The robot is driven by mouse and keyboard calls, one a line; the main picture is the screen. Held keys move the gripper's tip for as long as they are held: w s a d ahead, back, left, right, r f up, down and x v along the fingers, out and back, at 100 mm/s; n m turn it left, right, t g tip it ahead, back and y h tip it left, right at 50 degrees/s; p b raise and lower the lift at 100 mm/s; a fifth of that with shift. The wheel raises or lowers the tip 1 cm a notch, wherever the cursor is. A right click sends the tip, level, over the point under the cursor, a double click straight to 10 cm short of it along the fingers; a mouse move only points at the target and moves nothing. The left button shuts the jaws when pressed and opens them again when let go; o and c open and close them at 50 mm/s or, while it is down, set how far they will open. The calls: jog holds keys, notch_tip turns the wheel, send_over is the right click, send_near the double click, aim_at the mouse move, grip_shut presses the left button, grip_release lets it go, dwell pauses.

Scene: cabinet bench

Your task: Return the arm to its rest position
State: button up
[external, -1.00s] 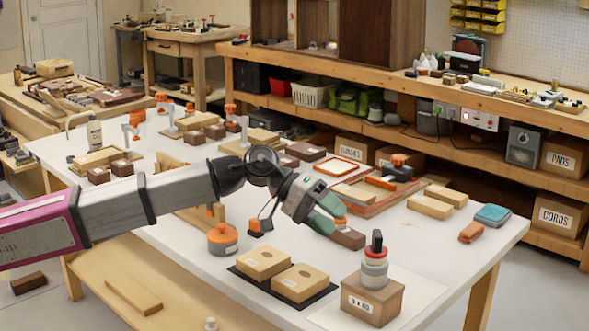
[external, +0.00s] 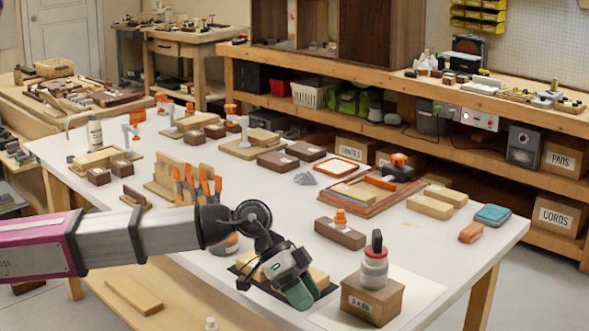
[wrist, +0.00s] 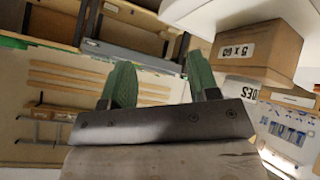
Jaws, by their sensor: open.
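My gripper (external: 303,292) hangs over the near edge of the white table in the external view, in front of the tan blocks on the black mat. Its green fingers point down and to the right. In the wrist view my gripper (wrist: 160,85) shows two green fingers spread apart with nothing between them.
A cardboard box (external: 371,302) with a red-and-grey jar (external: 374,268) on it stands just right of my gripper. A brown block (external: 340,234) with an orange piece on top lies behind.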

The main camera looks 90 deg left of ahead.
jog(key=s+a+f+n+g+y, duration=0.1)
jog(key=s+f+g+y, duration=0.4)
jog(key=s+f, duration=2.3)
notch_tip(320, 180, down, 3)
jog(key=shift+s+a+f+n+g, duration=0.1)
jog(key=shift+s+a+n+g, duration=0.2)
jog(key=shift+g, duration=0.6)
